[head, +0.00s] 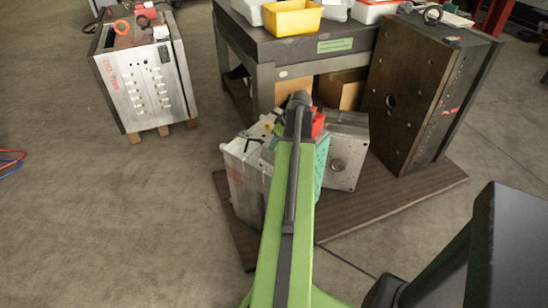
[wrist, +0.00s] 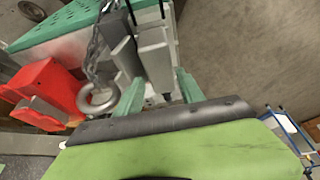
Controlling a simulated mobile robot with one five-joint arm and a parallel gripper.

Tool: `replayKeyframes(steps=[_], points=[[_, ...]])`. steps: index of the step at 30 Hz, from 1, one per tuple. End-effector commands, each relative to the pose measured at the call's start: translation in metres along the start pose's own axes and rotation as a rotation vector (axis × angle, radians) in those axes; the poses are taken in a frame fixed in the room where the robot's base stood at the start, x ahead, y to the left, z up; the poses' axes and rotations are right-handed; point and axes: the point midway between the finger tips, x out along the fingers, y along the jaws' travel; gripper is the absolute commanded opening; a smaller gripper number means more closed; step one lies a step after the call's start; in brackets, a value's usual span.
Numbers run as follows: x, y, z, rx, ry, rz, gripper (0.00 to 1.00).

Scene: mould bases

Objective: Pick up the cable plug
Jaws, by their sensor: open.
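I cannot single out the cable plug with certainty. In the wrist view, a red piece (wrist: 52,85) lies on the left, beside a metal eye ring (wrist: 98,98). A pale grey block-shaped part (wrist: 155,55) stands ahead of my gripper (wrist: 157,84). My gripper is open, with its two teal fingers apart on either side of the lower end of that grey part. I cannot tell whether they touch it. In the head view, a red part (head: 318,122) shows just right of my arm's far end. My arm hides the gripper there.
A metal mould base (head: 243,185) and a grey plate (head: 345,152) stand on a brown board (head: 395,205). A large dark mould (head: 425,95) leans at the right by a workbench (head: 300,47) with bins. Another mould (head: 145,80) stands far left. The left floor is mostly clear.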

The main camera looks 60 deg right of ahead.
Motion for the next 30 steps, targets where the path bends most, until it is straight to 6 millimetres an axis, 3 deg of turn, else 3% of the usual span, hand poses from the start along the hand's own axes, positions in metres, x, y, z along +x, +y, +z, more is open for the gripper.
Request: replayKeyframes(steps=[3, 8, 28, 30], points=[[0.026, -0.001, 0.004, 0.0, 0.0, 0.0, 0.45], [0.049, -0.001, 0.004, -0.002, 0.0, 0.001, 0.45], [0.05, -0.001, 0.005, 0.001, 0.0, 0.002, 0.45], [0.049, -0.001, 0.004, 0.001, 0.0, 0.002, 0.37]])
